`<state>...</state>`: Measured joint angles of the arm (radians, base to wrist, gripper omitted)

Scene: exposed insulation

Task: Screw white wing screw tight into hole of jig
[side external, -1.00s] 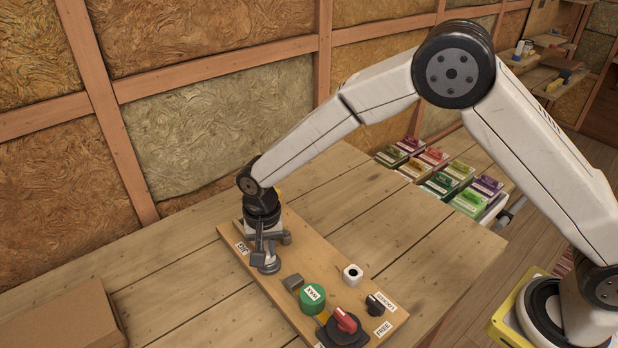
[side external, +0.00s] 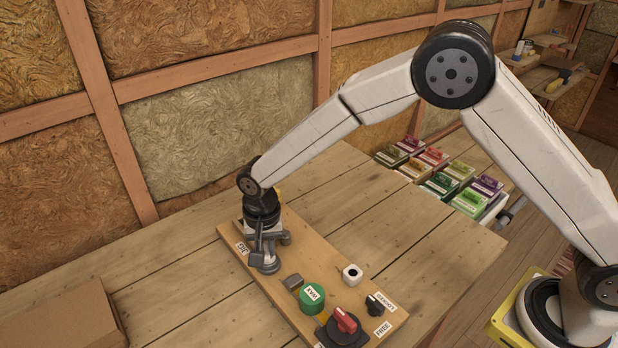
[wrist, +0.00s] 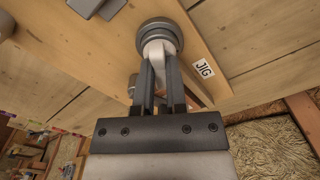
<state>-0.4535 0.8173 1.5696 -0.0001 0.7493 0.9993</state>
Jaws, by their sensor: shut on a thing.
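The white wing screw (wrist: 158,47) shows in the wrist view between the two dark fingers of my gripper (wrist: 158,64). My gripper is shut on its wing. The screw stands at the round grey jig (wrist: 160,30), over its middle; its thread and the hole are hidden, so I cannot tell how deep it sits. In the side view my gripper (side external: 266,252) points down at the jig (side external: 266,267), near the far left end of the wooden board, and hides the screw.
The board (side external: 325,255) also carries a green knob (side external: 312,298), a red-handled switch (side external: 344,322), a white holder (side external: 352,272) and a black knob (side external: 375,302). A cardboard box (side external: 60,318) lies front left. Coloured boxes (side external: 440,183) stand behind right.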

